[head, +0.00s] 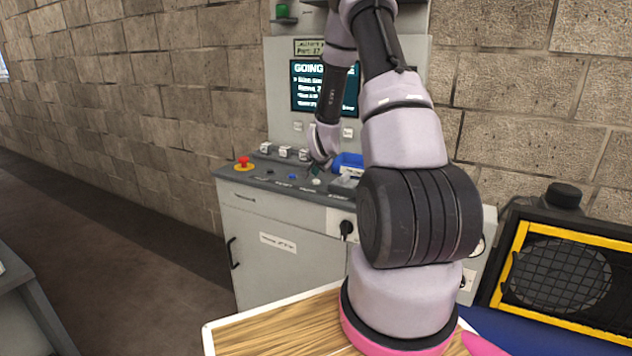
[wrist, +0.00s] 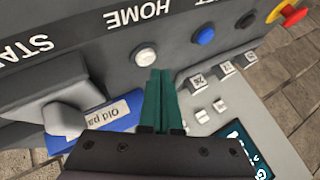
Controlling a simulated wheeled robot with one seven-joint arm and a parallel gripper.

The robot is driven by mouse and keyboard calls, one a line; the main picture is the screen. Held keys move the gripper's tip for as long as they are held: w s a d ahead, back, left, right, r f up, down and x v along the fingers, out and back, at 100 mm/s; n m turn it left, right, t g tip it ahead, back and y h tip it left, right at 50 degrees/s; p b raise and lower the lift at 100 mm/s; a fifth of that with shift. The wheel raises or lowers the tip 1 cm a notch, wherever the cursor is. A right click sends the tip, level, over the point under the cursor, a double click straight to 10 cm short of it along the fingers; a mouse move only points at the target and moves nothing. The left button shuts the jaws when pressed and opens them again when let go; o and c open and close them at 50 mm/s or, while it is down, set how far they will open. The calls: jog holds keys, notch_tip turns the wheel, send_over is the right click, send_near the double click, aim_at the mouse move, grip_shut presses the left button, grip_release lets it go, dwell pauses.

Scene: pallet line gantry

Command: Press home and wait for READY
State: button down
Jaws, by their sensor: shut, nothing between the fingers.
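The home button (wrist: 145,57) is a round white button beside the label HOME on the grey sloped console panel (wrist: 75,50). It also shows as a small pale dot in the head view (head: 316,182). My gripper (wrist: 160,72) is shut and empty, its green fingertips close beside the button in the picture. I cannot tell whether they touch it. In the head view my gripper (head: 316,169) points down at the panel. The screen (head: 308,85) has a heading starting GOING, partly hidden behind my arm. Only its corner shows in the wrist view (wrist: 236,150).
A blue button (wrist: 205,36), a black button (wrist: 247,19) and a red emergency stop (head: 243,162) line the panel. A grey lever-like block (wrist: 68,108) and a blue labelled item (wrist: 112,112) sit on the other side. A yellow-framed black mesh unit (head: 560,275) stands at right.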

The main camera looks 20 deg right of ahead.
jog(key=shift+r, duration=0.1)
jog(key=shift+r, duration=2.45)
notch_tip(320, 180, up, 10)
jog(key=n, duration=0.2)
send_over(316, 181)
jog(key=s+a, duration=0.3)
jog(key=a, duration=0.2)
jog(key=s+a+r+n+y, duration=0.2)
jog(key=s+a+r, duration=0.3)
jog(key=s+r, duration=0.35)
jog(key=s+a+r+n+y, duration=0.1)
jog(key=s+a+r, duration=0.1)
jog(key=s, duration=0.6)
jog(key=s+a+r+n+g, duration=0.1)
jog(key=s+a+r, duration=0.2)
jog(key=s, duration=0.5)
jog(key=s+a+r+n+y, duration=0.1)
jog(key=s+a+r+n, duration=0.1)
jog(key=s, duration=0.6)
notch_tip(316, 181, up, 3)
jog(key=shift+s+a+f+g+y, duration=0.2)
jog(key=shift+a+g+y, duration=0.1)
jog(key=shift+a, duration=0.15)
jog(key=shift+d, duration=0.1)
